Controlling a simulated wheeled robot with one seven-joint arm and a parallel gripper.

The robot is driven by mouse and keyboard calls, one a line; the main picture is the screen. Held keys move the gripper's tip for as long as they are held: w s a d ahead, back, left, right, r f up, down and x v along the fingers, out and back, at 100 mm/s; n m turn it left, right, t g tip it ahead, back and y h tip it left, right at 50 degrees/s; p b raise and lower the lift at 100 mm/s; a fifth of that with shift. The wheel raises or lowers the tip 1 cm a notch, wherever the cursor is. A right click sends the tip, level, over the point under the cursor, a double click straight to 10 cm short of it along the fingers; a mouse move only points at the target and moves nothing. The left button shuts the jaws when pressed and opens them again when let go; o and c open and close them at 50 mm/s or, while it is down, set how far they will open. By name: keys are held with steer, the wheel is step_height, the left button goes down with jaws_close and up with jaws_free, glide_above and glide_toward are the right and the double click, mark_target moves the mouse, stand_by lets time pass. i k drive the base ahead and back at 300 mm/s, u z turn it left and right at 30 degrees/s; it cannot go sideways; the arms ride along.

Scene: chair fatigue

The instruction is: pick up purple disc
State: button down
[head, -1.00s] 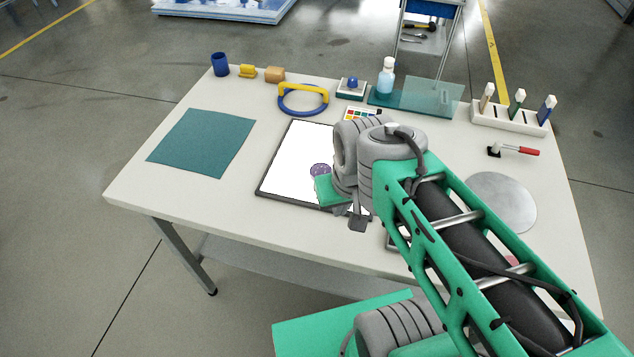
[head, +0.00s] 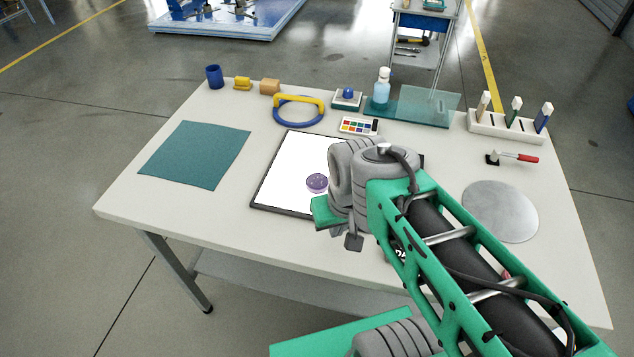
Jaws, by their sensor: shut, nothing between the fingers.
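The purple disc (head: 317,183) lies on the white face of a dark-framed board (head: 283,172) near the middle of the table. My gripper (head: 337,218) is over the lower right part of the board, just right of and nearer than the disc. It is shut and empty. Its fingertips are mostly hidden by my wrist, so its height above the board is hard to tell. My arm covers the board's right side.
A teal mat (head: 195,155) lies at left, a grey round plate (head: 500,211) at right. Along the back are a blue cup (head: 214,77), a yellow-and-blue ring (head: 299,123), a bottle (head: 383,92) and a slotted rack (head: 500,126). The front left of the table (head: 200,212) is clear.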

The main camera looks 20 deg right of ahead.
mark_target(316, 184)
steer(key=u, duration=0.75)
steer(key=k, duration=0.5)
steer(key=u, duration=0.6)
